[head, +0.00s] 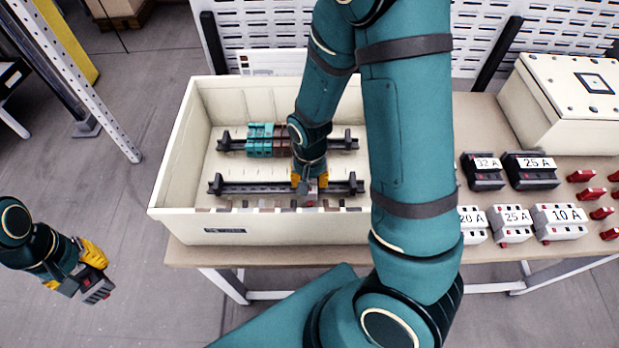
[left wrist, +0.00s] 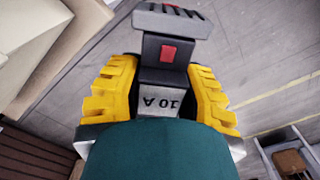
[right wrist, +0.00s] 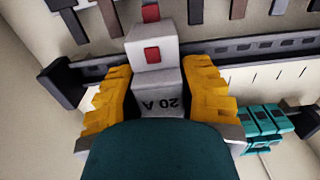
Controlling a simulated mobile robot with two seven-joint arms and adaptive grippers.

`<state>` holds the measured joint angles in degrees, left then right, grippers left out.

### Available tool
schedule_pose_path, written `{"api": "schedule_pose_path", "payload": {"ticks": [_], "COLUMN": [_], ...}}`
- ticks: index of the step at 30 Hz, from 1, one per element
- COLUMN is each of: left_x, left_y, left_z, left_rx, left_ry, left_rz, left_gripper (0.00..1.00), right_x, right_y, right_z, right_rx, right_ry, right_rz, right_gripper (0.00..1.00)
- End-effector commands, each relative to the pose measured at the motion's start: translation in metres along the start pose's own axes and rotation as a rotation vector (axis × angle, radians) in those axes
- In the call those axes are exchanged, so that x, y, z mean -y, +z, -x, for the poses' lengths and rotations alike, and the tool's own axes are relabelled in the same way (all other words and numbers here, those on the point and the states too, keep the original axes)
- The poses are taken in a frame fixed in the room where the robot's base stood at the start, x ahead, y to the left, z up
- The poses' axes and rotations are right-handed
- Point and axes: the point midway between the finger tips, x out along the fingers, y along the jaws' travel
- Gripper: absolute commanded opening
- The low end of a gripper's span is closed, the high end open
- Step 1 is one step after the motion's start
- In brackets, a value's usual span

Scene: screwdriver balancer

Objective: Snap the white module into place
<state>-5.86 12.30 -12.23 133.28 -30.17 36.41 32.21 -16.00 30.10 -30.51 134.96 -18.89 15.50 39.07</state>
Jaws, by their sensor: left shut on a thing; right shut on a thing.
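My right gripper (head: 310,183) reaches down into the cream enclosure (head: 164,172) at the near dark rail (head: 250,188). In the right wrist view its yellow fingers (right wrist: 157,90) are shut on the white module (right wrist: 160,85), marked 20 A, with red parts. The module overlaps the rail (right wrist: 240,50) in that view; I cannot tell if it is seated. In the head view my arm mostly hides it. My left gripper (head: 97,262) is over the floor at left, shut on a dark module (head: 97,289) marked 10 A, also seen in the left wrist view (left wrist: 165,60).
Teal terminal blocks (head: 262,138) and brown ones (head: 283,140) sit on the far rail (head: 342,143). On the table (head: 500,263) at right are white modules (head: 560,222), black modules (head: 530,170), red pieces (head: 592,194) and a cream box (head: 565,90).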

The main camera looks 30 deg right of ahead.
Motion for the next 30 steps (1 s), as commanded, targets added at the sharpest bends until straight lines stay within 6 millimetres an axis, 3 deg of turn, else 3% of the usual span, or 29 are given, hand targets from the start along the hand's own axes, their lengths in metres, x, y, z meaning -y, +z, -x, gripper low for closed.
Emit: {"api": "schedule_pose_path", "payload": {"ticks": [1, 2, 3, 4, 17, 30], "left_x": [0.0, 0.0, 0.0, 0.0, 0.0, 0.0], "left_y": [0.0, 0.0, 0.0, 0.0, 0.0, 0.0], "left_z": [0.0, 0.0, 0.0, 0.0, 0.0, 0.0], "left_rx": [-0.001, -0.001, -0.001, -0.001, -0.001, -0.001], "left_ry": [0.0, 0.0, 0.0, 0.0, 0.0, 0.0], "left_rz": [0.0, 0.0, 0.0, 0.0, 0.0, 0.0], "left_gripper": [0.0, 0.0, 0.0, 0.0, 0.0, 0.0], "right_x": [0.001, 0.001, 0.001, 0.001, 0.001, 0.002], "right_y": [-0.001, -0.001, -0.001, -0.001, -0.001, -0.001], "right_z": [0.001, 0.001, 0.001, 0.001, 0.008, 0.084], "right_rx": [-0.003, -0.003, -0.003, -0.003, -0.004, -0.006], "right_ry": [-0.002, -0.002, -0.002, -0.002, -0.002, -0.007], "right_rz": [0.0, 0.0, 0.0, 0.0, 0.001, 0.001], "right_gripper": [0.0, 0.49, 0.63, 0.65, 0.65, 0.65]}}
